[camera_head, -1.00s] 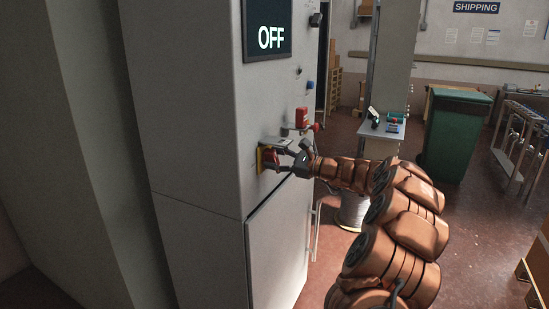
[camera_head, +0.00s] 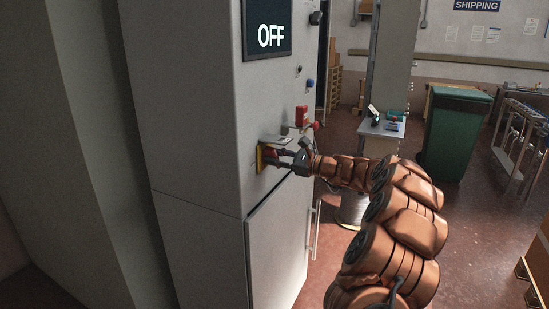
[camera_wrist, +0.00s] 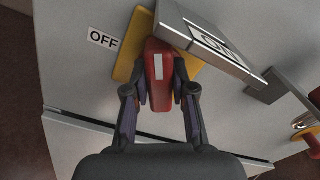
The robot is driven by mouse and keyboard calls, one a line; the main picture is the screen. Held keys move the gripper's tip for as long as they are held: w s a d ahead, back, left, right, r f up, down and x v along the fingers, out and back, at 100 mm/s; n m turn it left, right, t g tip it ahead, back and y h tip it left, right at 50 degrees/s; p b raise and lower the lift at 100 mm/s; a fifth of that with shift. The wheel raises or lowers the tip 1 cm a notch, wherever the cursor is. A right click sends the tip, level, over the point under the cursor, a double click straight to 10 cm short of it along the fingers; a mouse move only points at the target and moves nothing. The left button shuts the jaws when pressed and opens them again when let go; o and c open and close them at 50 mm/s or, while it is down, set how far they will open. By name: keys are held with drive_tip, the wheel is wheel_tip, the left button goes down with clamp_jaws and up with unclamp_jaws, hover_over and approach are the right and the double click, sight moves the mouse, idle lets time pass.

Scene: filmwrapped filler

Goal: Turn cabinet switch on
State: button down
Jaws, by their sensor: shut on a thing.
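The cabinet (camera_head: 190,110) is grey and its screen (camera_head: 268,28) reads OFF. The switch is a red handle (camera_wrist: 158,72) with a white mark, on a yellow plate (camera_wrist: 128,60) on the cabinet. In the wrist view an OFF label (camera_wrist: 103,39) is left of the handle. A metal plate (camera_wrist: 215,42) with partly hidden lettering stands out at its upper right. My gripper (camera_wrist: 160,92) has its two fingers closed on the sides of the red handle. In the head view my gripper (camera_head: 283,158) is at the yellow plate, and its fingers partly hide the handle.
Above my gripper, a red part (camera_head: 301,116) and a blue knob (camera_head: 310,84) project from the cabinet. A metal bracket (camera_wrist: 278,86) stands out right of the switch. A cabinet door (camera_head: 278,250) with a long handle (camera_head: 315,230) is below. A green bin (camera_head: 455,135) stands farther back.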

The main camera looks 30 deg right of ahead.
drive_tip(key=shift+r+p, duration=0.15)
drive_tip(key=shift+p, duration=0.4)
drive_tip(key=m+p, duration=0.2)
drive_tip(key=p, duration=0.1)
drive_tip(key=shift+r, duration=0.15)
drive_tip(key=m+p, duration=0.1)
drive_tip(key=p, duration=0.1)
drive_tip(key=m+p, duration=0.2)
drive_tip(key=p, duration=0.1)
drive_tip(key=shift+f+m, duration=0.2)
drive_tip(key=shift+m, duration=0.1)
drive_tip(key=shift+f+p, duration=0.15)
drive_tip(key=shift+p, duration=0.15)
drive_tip(key=c, duration=1)
unclamp_jaws()
drive_tip(key=shift+o, duration=0.2)
drive_tip(key=shift+s+d, duration=0.1)
drive_tip(key=shift+d, duration=0.05)
drive_tip(key=v, duration=1.1)
drive_tip(key=shift+s+d, duration=0.2)
drive_tip(key=shift+s, duration=0.15)
